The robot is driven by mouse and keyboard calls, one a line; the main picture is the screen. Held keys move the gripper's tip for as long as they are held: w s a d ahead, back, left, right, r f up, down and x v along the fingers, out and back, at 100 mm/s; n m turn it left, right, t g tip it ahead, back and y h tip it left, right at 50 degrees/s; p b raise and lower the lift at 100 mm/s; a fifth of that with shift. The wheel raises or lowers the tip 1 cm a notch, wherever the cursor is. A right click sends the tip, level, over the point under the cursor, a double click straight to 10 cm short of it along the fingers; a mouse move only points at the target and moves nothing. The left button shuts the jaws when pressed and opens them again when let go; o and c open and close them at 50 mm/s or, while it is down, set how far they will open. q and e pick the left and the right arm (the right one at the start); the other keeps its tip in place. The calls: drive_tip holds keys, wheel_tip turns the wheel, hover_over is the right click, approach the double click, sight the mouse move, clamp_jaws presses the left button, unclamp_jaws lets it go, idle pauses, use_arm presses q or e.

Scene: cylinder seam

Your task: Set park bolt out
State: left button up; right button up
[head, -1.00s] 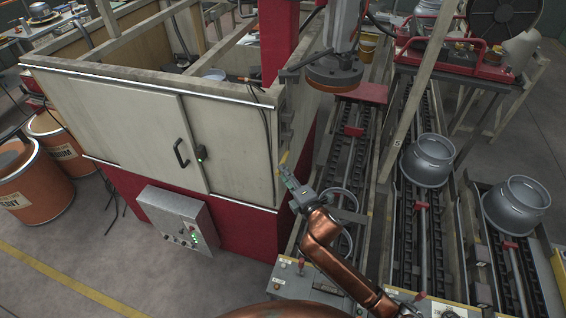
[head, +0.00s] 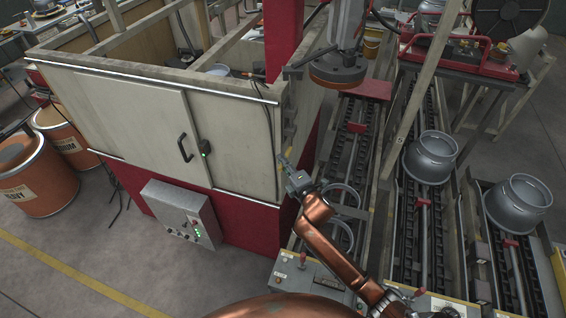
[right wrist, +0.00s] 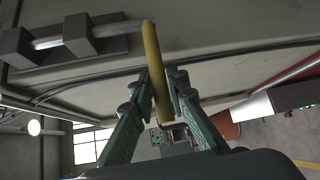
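The bolt (right wrist: 62,41) is a pale metal bar running through dark blocks at the upper left of the right wrist view. A yellow handle (right wrist: 152,62) meets the bar's right end and runs down between my green fingers. My right gripper (right wrist: 160,86) appears shut on this handle, one finger on each side. In the head view my right gripper (head: 286,166) is at the near right corner of the pale booth (head: 110,105); the bolt itself is too small to make out there. My left gripper is not in view.
A control box (head: 180,214) with green lights hangs on the booth's red base. A door with a black handle (head: 185,148) is in the booth's front. Roller conveyors with grey metal cylinders (head: 430,158) (head: 518,204) lie to the right. Orange drums (head: 35,178) stand left.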

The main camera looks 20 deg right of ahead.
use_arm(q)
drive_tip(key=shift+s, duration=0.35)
use_arm(e)
clamp_jaws()
use_arm(q)
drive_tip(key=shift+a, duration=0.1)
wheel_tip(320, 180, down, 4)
drive_tip(key=b, duration=0.4)
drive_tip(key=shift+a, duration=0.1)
use_arm(e)
wheel_tip(320, 180, down, 8)
drive_tip(key=shift+r, duration=0.2)
drive_tip(key=shift+f, duration=0.1)
drive_tip(key=shift+o, duration=2.4)
unclamp_jaws()
